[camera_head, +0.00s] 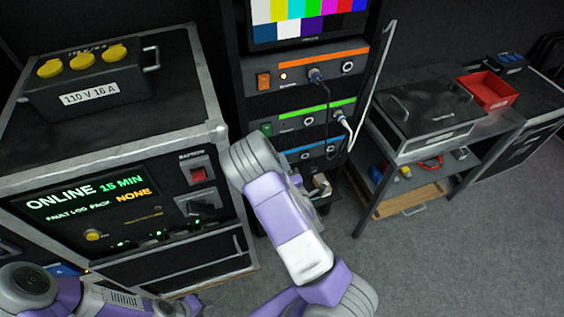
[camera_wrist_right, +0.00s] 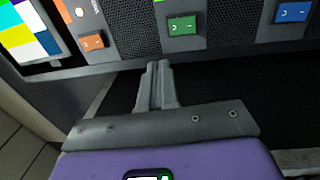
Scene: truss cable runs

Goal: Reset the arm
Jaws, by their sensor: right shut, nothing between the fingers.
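My right arm comes in from the lower right of the head view and is raised in front of the equipment rack (camera_head: 333,77). My right gripper (camera_wrist_right: 157,82) shows clearly in the wrist view, with its two fingers together and nothing between them. In that view it is close to the rack's front, with the orange switch (camera_wrist_right: 92,41), green switch (camera_wrist_right: 182,26) and blue switch (camera_wrist_right: 292,12) beyond the fingertips. In the head view I cannot make out the fingertips clearly. Parts of my left arm show at the lower left; its fingers do not show.
A power case (camera_head: 191,160) with a lit display stands left of the rack, with a 110 V box (camera_head: 92,91) on top. Cables (camera_head: 327,100) hang from the rack's front. On the right are a bench with a dark case (camera_head: 424,115) and a red tray (camera_head: 488,90). Grey floor (camera_head: 450,255) is clear.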

